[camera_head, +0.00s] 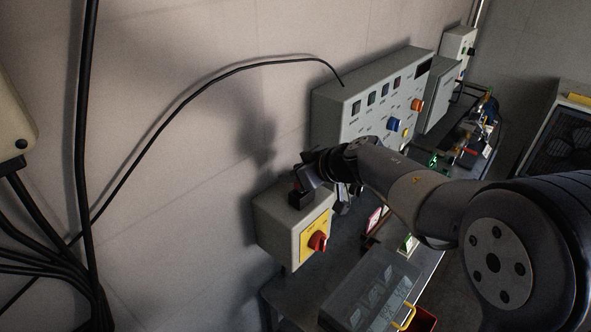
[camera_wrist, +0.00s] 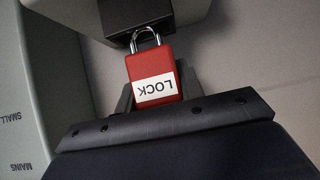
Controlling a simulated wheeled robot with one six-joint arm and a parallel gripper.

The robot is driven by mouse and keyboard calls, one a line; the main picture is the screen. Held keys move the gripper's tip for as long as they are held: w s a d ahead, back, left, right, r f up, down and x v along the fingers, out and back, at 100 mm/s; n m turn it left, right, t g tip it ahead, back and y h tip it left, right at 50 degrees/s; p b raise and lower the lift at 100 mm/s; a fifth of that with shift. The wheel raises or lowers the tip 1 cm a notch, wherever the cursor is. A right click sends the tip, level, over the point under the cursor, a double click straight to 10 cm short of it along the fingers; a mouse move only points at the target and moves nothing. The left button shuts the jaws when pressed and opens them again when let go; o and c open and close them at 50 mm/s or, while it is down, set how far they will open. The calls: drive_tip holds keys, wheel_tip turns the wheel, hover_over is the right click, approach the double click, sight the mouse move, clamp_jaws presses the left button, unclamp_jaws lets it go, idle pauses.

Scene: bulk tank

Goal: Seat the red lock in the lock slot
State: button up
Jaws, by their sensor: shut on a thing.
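The red lock (camera_wrist: 152,75) shows in the wrist view with a white label reading LOCK upside down and a silver shackle pointing up the picture. My gripper (camera_wrist: 152,98) is shut on its body, with dark jaw parts at its sides. The shackle reaches the edge of a black block (camera_wrist: 135,14), which may be the lock slot; I cannot tell whether it is inside or only in front. In the head view my gripper (camera_head: 326,178) is above the grey switch box (camera_head: 277,231) with a yellow plate and red knob.
A clear-lidded box (camera_head: 368,285) with a yellow handle lies on the bench below. A black cable (camera_head: 190,98) runs along the wall to the panel.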

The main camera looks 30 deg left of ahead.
drive_tip(key=shift+f, duration=1.15)
drive_tip(key=o, duration=1.2)
drive_tip(key=v, duration=1.1)
drive_tip(key=shift+f, duration=0.1)
drive_tip(key=x, duration=1)
drive_tip(key=shift+w+a+f, duration=0.1)
drive_tip(key=shift+a+f, duration=0.1)
drive_tip(key=shift+a, duration=0.15)
drive_tip(key=shift+r, duration=0.55)
drive_tip(key=shift+f, duration=0.1)
